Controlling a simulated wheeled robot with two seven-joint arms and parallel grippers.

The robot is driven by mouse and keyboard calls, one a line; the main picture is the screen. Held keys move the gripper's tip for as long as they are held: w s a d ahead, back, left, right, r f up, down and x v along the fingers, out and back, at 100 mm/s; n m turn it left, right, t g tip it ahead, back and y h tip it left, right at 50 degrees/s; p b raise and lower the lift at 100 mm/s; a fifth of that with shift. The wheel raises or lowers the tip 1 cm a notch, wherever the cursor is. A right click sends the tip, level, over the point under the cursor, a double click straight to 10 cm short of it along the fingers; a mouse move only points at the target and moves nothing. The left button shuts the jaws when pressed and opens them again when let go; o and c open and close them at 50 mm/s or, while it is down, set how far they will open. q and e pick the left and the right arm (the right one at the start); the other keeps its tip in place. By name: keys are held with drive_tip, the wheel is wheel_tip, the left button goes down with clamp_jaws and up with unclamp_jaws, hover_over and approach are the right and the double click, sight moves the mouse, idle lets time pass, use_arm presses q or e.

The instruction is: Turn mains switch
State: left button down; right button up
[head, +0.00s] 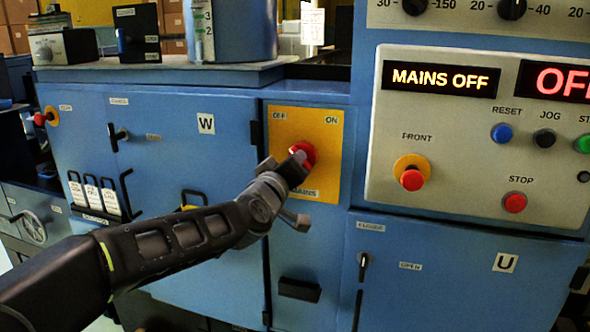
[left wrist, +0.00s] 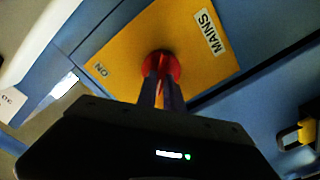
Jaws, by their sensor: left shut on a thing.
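The mains switch is a red rotary knob (head: 303,153) on a yellow plate (head: 325,165) marked OFF at left, ON at right and MAINS below. My left gripper (head: 297,160) comes in from the lower left and is shut on the knob. In the left wrist view, the two fingers (left wrist: 161,90) meet at the red knob (left wrist: 161,66) on the yellow plate (left wrist: 120,62). The fingers hide part of the knob, so its pointing direction is unclear. A display (head: 440,78) reads MAINS OFF in yellow. My right gripper is not in view.
A control panel (head: 470,140) at the right has a red FRONT button (head: 411,179), a red STOP button (head: 514,202) and a blue RESET button (head: 502,132). Blue cabinet doors with handles (head: 363,262) surround the plate. A black handle (head: 299,290) sits below it.

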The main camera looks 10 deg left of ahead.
use_arm(q)
drive_tip(key=shift+f+n, duration=0.1)
drive_tip(key=shift+n, duration=0.4)
drive_tip(key=c, duration=1.5)
unclamp_jaws()
drive_tip(key=shift+o, duration=0.2)
drive_tip(key=shift+s, duration=0.1)
drive_tip(key=s, duration=0.7)
drive_tip(key=shift+s+a, duration=0.25)
drive_tip(key=shift+s, duration=0.05)
